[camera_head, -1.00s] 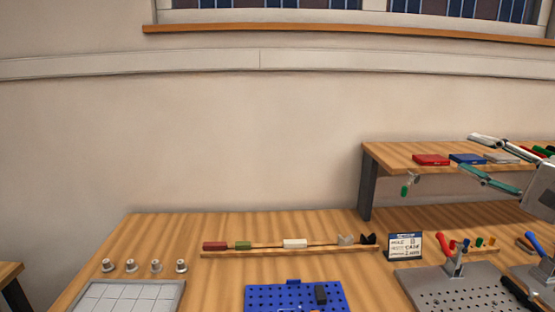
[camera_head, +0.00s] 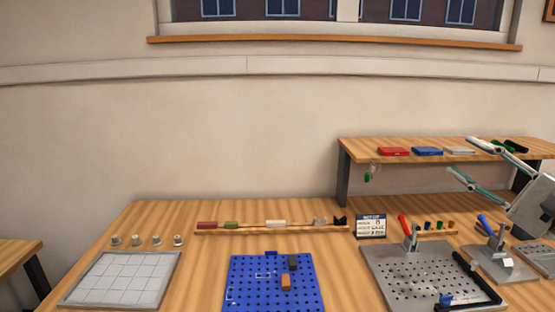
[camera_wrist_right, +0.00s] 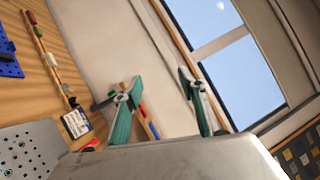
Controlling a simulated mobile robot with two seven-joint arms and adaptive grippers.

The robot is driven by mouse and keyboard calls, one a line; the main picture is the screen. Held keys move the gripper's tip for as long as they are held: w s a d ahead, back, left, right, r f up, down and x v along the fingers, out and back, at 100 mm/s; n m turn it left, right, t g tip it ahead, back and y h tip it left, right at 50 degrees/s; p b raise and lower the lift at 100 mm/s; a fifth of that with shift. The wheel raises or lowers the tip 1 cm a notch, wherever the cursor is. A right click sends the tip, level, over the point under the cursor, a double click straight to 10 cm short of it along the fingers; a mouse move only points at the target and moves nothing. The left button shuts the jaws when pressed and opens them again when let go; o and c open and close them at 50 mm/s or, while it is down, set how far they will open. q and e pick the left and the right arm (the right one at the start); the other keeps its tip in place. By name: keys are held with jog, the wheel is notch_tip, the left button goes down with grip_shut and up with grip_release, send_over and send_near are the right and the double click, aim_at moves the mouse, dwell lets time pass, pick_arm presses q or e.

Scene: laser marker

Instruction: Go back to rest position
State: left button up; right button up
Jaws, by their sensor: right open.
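My right gripper (camera_head: 461,156) is at the right edge of the head view, in front of the raised shelf. Its two teal fingers stand apart with nothing between them. The right wrist view also shows the open fingers (camera_wrist_right: 158,76), with the wall and a window beyond them. My left gripper is not in view.
The wooden table (camera_head: 150,222) holds a grey grid tray (camera_head: 120,280), a blue perforated board (camera_head: 245,290), and a grey perforated plate (camera_head: 385,265) with a red-handled clamp (camera_head: 405,228). A raised shelf (camera_head: 365,150) carries red, blue and grey flat pieces. A small sign (camera_head: 371,227) stands nearby.

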jog(key=s+d+f+n+g+h, duration=0.15)
jog(key=s+f+n+h, duration=0.35)
jog(key=f+n, duration=0.5)
jog(key=s+d+f+n+g+h, duration=0.1)
jog(key=s+f+n+g+h, duration=0.15)
jog(key=f+n+h, duration=0.75)
jog(key=s+d+f+n+g+h, duration=0.1)
jog(key=s+f+n+h, duration=0.35)
jog(key=f, duration=0.85)
jog(key=s+a+f+m+g+y, duration=0.3)
jog(key=s+a+f+g+y, duration=0.3)
jog(key=s+f, duration=0.75)
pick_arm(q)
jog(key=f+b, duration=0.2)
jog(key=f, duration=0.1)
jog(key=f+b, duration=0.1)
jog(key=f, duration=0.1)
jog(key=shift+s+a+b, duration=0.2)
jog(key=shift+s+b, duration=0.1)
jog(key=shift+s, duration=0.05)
pick_arm(e)
jog(key=w+a+f+m+t+y, duration=0.1)
jog(key=a+f+y, duration=0.5)
jog(key=a+f, duration=1.1)
jog(key=shift+w+f+m+t, duration=0.25)
jog(key=shift+f+m+t, duration=0.4)
jog(key=shift+t, duration=0.45)
